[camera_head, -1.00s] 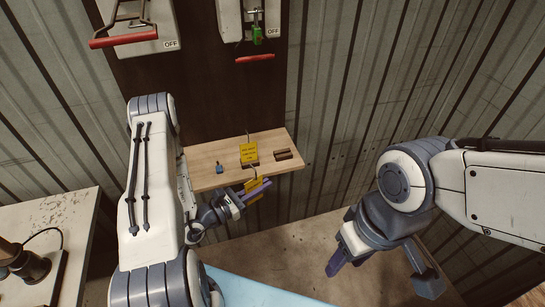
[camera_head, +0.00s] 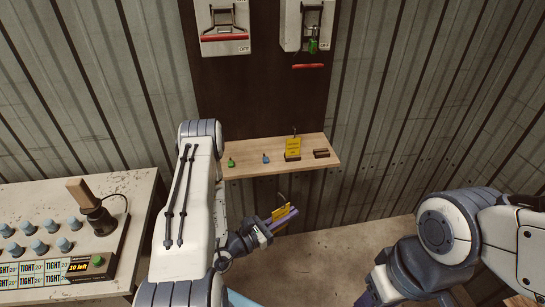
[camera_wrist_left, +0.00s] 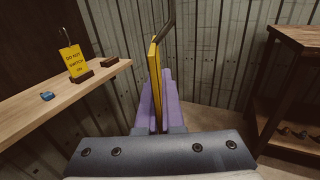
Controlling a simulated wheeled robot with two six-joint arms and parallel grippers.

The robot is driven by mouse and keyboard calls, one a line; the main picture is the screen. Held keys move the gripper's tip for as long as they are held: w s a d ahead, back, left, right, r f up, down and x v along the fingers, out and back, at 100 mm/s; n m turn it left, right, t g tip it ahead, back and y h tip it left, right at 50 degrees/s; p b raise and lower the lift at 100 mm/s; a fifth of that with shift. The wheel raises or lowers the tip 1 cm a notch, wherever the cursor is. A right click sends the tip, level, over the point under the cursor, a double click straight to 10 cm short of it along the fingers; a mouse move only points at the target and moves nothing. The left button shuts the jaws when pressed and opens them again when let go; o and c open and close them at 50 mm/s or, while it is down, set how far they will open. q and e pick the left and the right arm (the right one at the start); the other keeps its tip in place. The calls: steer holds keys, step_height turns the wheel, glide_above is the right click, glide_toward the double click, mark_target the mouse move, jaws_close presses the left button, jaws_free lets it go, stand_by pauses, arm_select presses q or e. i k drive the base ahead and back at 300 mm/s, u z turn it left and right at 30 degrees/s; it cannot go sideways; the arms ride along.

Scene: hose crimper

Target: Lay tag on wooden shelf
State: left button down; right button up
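My left gripper (camera_head: 283,216) is shut on a yellow tag (camera_head: 280,211), below and in front of the wooden shelf (camera_head: 245,165). The wrist view shows the tag (camera_wrist_left: 155,80) nearly edge-on, upright between the purple fingers (camera_wrist_left: 158,103), with a dark loop at its top. The shelf (camera_wrist_left: 30,105) is left of the gripper there, apart from the tag. Another yellow tag (camera_head: 293,147), lettered "DO NOT SWITCH ON", stands in a dark holder on the shelf. My right gripper (camera_head: 370,298) is mostly cut off at the bottom edge, so its opening cannot be judged.
On the shelf are a green padlock (camera_head: 231,163), a blue padlock (camera_head: 266,158) and a brown block (camera_head: 321,154). Bare wood lies between them. Switch boxes (camera_head: 222,28) hang above on a dark panel. A white table with a control box (camera_head: 97,262) is at left.

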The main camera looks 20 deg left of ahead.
mark_target(262, 151)
steer(key=z, duration=0.1)
steer(key=i, duration=1.1)
steer(key=u, duration=0.75)
